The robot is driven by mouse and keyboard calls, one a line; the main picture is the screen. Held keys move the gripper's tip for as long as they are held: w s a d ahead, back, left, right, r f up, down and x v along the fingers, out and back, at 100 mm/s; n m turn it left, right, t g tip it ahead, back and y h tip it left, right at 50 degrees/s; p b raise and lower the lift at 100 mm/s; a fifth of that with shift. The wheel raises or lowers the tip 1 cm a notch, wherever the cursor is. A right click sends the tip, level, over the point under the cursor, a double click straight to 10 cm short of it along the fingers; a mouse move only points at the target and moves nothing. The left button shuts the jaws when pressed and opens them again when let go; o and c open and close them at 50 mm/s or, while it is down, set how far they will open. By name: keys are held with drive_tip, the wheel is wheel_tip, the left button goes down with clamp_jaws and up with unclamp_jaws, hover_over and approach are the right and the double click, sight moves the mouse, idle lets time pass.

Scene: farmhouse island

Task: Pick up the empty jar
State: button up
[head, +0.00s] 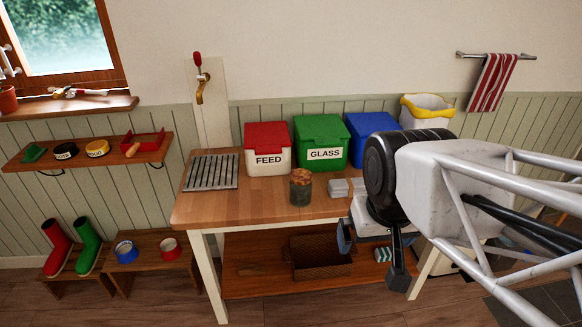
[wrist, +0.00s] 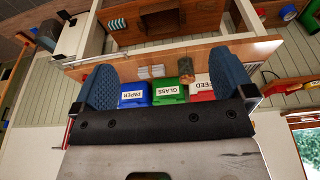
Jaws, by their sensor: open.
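The jar (head: 300,190) is a small greenish-brown glass with a brown top, standing upright on the wooden island in front of the red and green bins. I cannot tell whether it is empty. It also shows in the upside-down wrist view (wrist: 187,71), small and between my fingers in the picture but well beyond them. My gripper (head: 371,252) is at the right front of the table, to the right of the jar and apart from it. Its two blue-padded fingers are spread wide with nothing between them, as the wrist view (wrist: 166,82) also shows.
Behind the jar stand a red FEED bin (head: 268,160), a green GLASS bin (head: 321,155) and a blue bin (head: 366,128), labelled PAPER in the wrist view. Grey blocks (head: 338,188) lie right of the jar. A metal rack (head: 211,172) lies left. The tabletop's front left is clear.

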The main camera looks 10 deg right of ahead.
drive_tip(key=w+f+t, duration=0.2)
drive_tip(key=w+f, duration=0.1)
drive_tip(key=w, duration=0.6)
drive_tip(key=w+f+t, duration=0.2)
drive_tip(key=w+f, duration=0.1)
drive_tip(key=w, duration=0.6)
drive_tip(key=n+t+y, duration=0.2)
drive_tip(key=t, duration=0.5)
approach(305, 188)
wheel_tip(305, 188, up, 4)
drive_tip(key=w+d, duration=0.1)
drive_tip(key=w, duration=0.1)
drive_tip(key=f+t, duration=0.1)
drive_tip(key=f, duration=0.1)
drive_tip(key=w+a+f+y, duration=0.1)
drive_tip(key=f, duration=0.1)
drive_tip(key=w+f+t, duration=0.1)
drive_tip(key=f, duration=0.1)
drive_tip(key=shift+w+a+f+t, duration=0.15)
drive_tip(key=shift+w+f+t, duration=0.05)
drive_tip(key=shift+w+t, duration=0.1)
drive_tip(key=shift+a+f+t+y, duration=0.1)
drive_tip(key=shift+f+t+y, duration=0.2)
drive_tip(key=shift+f, duration=0.15)
drive_tip(key=shift+x, duration=1.25)
drive_tip(key=shift+x, duration=2.6)
